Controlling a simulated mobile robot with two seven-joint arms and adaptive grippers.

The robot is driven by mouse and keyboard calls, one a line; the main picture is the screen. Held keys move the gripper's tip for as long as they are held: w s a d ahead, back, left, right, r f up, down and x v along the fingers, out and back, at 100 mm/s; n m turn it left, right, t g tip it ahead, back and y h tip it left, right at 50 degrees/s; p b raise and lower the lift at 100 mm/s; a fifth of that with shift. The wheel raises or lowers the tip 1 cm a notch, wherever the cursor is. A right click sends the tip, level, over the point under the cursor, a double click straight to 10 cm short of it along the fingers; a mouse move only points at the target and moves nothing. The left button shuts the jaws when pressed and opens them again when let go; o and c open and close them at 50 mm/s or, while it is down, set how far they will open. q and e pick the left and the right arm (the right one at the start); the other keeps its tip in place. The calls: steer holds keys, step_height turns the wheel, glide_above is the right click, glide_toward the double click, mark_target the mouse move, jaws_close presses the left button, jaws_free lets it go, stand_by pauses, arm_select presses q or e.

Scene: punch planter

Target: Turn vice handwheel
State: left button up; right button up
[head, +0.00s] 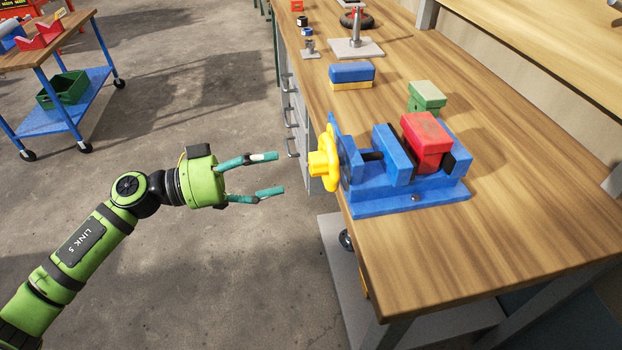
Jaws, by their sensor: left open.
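A blue vice (405,195) sits on the left edge of the wooden workbench. Its yellow handwheel (323,164) faces left and stands out past the bench edge. A red block (426,140) is in the vice beside its jaws; I cannot tell if it is clamped. My left gripper (281,174) is open and empty, to the left of the handwheel, with its two teal fingers pointing right toward it. A gap separates the fingertips from the wheel. My right gripper is not in view.
The workbench (540,215) is bare right of the vice. A green block (427,96), a blue and yellow block (351,76) and a metal stand (356,45) are behind the vice. Drawers with handles are under the bench edge. A blue cart (70,118) stands far left.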

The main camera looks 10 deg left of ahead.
mark_target(310, 167)
arm_select(q)
steer(key=d, duration=0.2)
steer(key=d+g, duration=0.1)
steer(key=shift+d+r+m+p, duration=0.2)
steer(key=shift+r+m+p, duration=0.05)
steer(key=shift+m+p, duration=0.05)
steer(key=x, duration=0.3)
steer(key=shift+d, duration=0.1)
steer(key=shift+w+d, duration=0.15)
steer(key=shift+d, duration=0.05)
steer(key=shift+d+f, duration=0.1)
steer(key=c, duration=1.1)
steer(key=shift+f, duration=0.1)
steer(key=shift+c, duration=0.2)
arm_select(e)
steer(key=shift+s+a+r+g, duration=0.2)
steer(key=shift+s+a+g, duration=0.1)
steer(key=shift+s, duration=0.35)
